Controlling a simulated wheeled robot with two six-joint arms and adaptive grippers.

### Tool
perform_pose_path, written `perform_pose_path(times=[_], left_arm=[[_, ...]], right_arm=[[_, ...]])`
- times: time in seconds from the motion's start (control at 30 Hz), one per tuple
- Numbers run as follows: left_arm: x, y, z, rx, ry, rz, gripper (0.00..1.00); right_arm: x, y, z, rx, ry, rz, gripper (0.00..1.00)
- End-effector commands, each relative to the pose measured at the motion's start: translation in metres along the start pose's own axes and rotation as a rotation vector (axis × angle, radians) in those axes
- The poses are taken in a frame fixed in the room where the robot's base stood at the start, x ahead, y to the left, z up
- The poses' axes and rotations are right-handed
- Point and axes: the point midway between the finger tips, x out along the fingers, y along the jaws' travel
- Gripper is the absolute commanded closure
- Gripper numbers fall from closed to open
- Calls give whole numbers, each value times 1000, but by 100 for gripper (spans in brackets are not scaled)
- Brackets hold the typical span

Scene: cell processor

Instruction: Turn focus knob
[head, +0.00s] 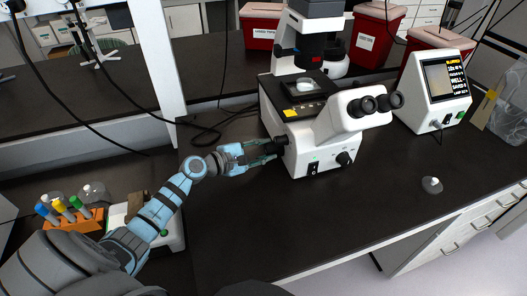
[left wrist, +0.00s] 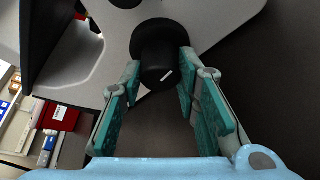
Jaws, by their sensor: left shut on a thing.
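The focus knob (left wrist: 161,65) is black and round with a white line on its face, and it sticks out from the side of the white microscope (head: 322,135). In the left wrist view it lies between the teal fingers of my left gripper (left wrist: 160,85), which are shut on it. The white line slants up to the right. In the head view my left gripper (head: 262,152) reaches the left side of the microscope base, and the fingers partly hide the knob (head: 281,145). My right gripper is not in view.
A white monitor box (head: 436,90) stands right of the microscope on the black bench. Red bins (head: 262,25) stand behind. An orange rack (head: 80,220) with coloured tubes is at the lower left. The bench front (head: 330,225) is clear.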

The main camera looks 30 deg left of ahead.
Motion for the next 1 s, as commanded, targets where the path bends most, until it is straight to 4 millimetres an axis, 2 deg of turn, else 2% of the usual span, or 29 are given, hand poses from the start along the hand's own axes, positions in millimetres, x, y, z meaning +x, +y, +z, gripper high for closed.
perform_pose_path(times=[0.43,0.47,0.57,0.87,1.0], left_arm=[[0,0,0,11,0,4,99],[0,0,0,11,0,4,68],[0,0,0,10,0,4,52],[-1,0,0,10,1,3,50],[-20,-1,-1,14,3,1,50]], right_arm=[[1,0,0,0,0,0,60],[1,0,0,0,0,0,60],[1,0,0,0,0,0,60],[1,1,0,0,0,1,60],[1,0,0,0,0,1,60]])
